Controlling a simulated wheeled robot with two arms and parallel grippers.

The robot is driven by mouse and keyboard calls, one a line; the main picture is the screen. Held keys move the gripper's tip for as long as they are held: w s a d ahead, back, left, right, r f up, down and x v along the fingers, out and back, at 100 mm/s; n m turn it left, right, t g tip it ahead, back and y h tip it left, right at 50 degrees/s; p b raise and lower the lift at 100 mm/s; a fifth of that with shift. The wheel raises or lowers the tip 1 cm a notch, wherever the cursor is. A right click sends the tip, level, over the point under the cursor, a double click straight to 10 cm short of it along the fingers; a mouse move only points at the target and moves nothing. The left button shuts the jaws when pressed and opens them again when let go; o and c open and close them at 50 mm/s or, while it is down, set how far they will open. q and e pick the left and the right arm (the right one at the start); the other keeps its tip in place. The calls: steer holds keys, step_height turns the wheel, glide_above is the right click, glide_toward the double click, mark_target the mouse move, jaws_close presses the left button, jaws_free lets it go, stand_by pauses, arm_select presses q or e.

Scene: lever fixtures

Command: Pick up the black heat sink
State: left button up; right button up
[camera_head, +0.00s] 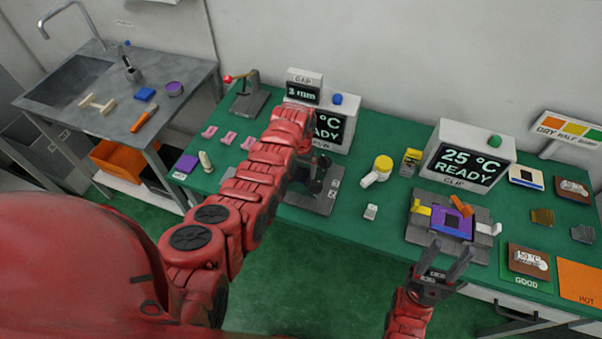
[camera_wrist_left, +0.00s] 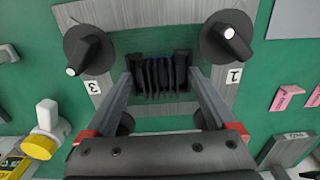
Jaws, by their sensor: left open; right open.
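The black heat sink (camera_wrist_left: 160,76), a finned block, sits on a grey fixture plate (camera_wrist_left: 150,12) in the left wrist view. My left gripper (camera_wrist_left: 161,82) is open, with one finger on each side of the heat sink; I cannot tell whether they touch it. In the head view my left arm covers most of this spot, and the grey fixture (camera_head: 313,204) shows only in part, so I cannot make out the heat sink there. My right gripper (camera_head: 446,258) is open and empty, in front of the fixture with the purple block (camera_head: 452,222).
Black knobs (camera_wrist_left: 88,49) (camera_wrist_left: 226,38) stand on both sides of the heat sink. A display box reading 25 °C READY (camera_head: 467,160) stands to the right. A yellow-capped white part (camera_head: 378,171) lies on the green table (camera_head: 385,228). A sink bench (camera_head: 110,90) is at left.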

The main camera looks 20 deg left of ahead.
arm_select(q)
steer(key=shift+c, duration=0.3)
jaws_close()
steer(key=shift+r, duration=0.15)
